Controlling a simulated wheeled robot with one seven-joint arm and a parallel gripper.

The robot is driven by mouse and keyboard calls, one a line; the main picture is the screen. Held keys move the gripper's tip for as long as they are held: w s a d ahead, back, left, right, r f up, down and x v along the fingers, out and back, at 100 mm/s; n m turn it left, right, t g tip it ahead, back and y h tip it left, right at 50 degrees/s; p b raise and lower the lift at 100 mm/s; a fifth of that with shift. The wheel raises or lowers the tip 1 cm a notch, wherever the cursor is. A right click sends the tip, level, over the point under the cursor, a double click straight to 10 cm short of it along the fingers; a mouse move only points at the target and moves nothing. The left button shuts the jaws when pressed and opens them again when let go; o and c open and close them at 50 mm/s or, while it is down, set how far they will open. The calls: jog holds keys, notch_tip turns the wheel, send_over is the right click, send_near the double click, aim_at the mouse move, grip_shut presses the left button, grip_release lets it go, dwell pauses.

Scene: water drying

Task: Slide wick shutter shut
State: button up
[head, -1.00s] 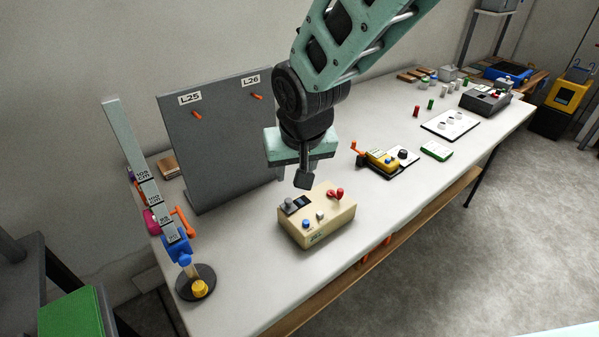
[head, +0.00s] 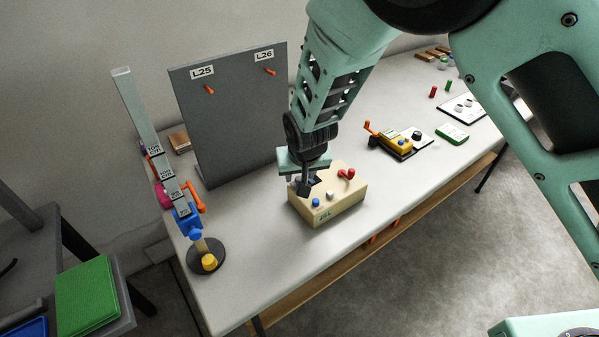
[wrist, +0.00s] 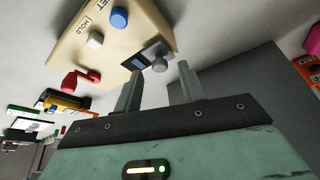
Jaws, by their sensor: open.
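The beige control box (head: 345,203) stands on the bench and also fills the upper left of the wrist view (wrist: 105,55). My gripper (head: 304,188) points down at the box's left end. In the wrist view its open fingers (wrist: 160,76) lie either side of the grey knob's near end; contact cannot be told. No part is clearly identifiable as the wick shutter.
A grey upright panel (head: 235,115) with two orange pegs stands behind my gripper. A scaled column (head: 160,160) on a round black base (head: 206,262) stands at the left. A yellow device (head: 397,143) lies to the right. The bench front is clear.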

aim_at(313, 182)
jog(key=shift+x, duration=1)
grip_shut()
jog(key=shift+w+d+b, duration=0.2)
jog(key=shift+w+d, duration=0.4)
jog(key=shift+d, duration=0.3)
jog(key=shift+w+d+b, duration=0.15)
jog(key=shift+w+d, duration=0.5)
jog(key=shift+d, duration=0.2)
grip_release()
